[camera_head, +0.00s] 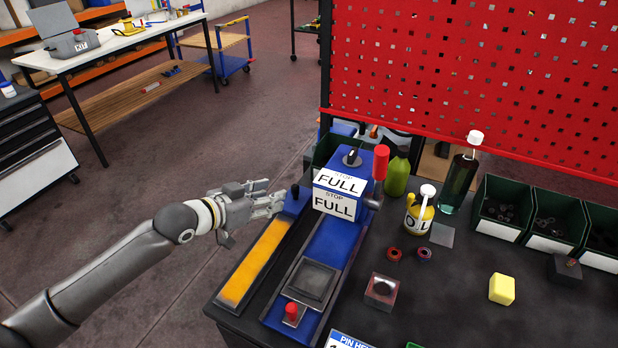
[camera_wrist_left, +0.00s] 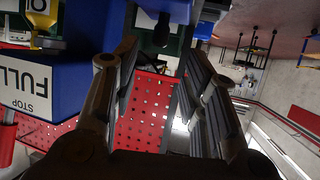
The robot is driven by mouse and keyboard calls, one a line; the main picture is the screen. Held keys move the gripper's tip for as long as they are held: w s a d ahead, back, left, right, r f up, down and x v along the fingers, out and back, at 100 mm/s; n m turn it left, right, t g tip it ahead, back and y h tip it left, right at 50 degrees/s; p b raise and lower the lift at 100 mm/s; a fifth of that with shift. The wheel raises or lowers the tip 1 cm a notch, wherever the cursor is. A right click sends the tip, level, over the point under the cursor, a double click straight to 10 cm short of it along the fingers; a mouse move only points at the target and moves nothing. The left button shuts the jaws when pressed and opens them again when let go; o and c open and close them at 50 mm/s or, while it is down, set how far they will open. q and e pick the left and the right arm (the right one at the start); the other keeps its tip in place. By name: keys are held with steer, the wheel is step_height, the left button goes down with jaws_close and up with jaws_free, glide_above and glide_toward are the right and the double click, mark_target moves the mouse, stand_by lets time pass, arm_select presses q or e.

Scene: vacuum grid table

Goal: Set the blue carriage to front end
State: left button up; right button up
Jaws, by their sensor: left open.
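A blue unit (camera_head: 321,243) stands at the table's left side; its tall blue block with labels "STOP" and "FULL" (camera_head: 338,193) is at the far end. The block also shows upside down at left in the left wrist view (camera_wrist_left: 66,62). A yellow strip (camera_head: 254,266) in a dark frame runs along its left side, with a black knob (camera_head: 293,191) near the far end. My left gripper (camera_head: 281,202) is open just left of the knob. In the left wrist view a dark rounded knob (camera_wrist_left: 162,30) lies beyond and between the fingers (camera_wrist_left: 157,72). Contact is not visible. My right gripper is not in view.
A red-topped lever (camera_head: 380,162) stands right of the block, and a red knob (camera_head: 291,312) is near the front. Green bottle (camera_head: 397,176), oil can (camera_head: 419,213), dark bottle (camera_head: 460,180) and bins (camera_head: 505,206) stand behind. A yellow block (camera_head: 501,289) sits right.

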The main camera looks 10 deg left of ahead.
mark_target(292, 188)
arm_select(q)
steer(key=shift+w+d+f, duration=0.1)
steer(key=shift+w+d, duration=0.1)
steer(key=shift+w, duration=0.2)
steer(key=shift+w+d+f, duration=0.1)
steer(key=shift+w+d, duration=0.15)
steer(key=shift+w, duration=0.2)
steer(key=p+x, duration=0.1)
steer(key=x, duration=0.7)
steer(key=shift+w+d+f, duration=0.1)
steer(key=shift+d+f, duration=0.05)
steer(key=shift+c, duration=0.5)
jaws_close()
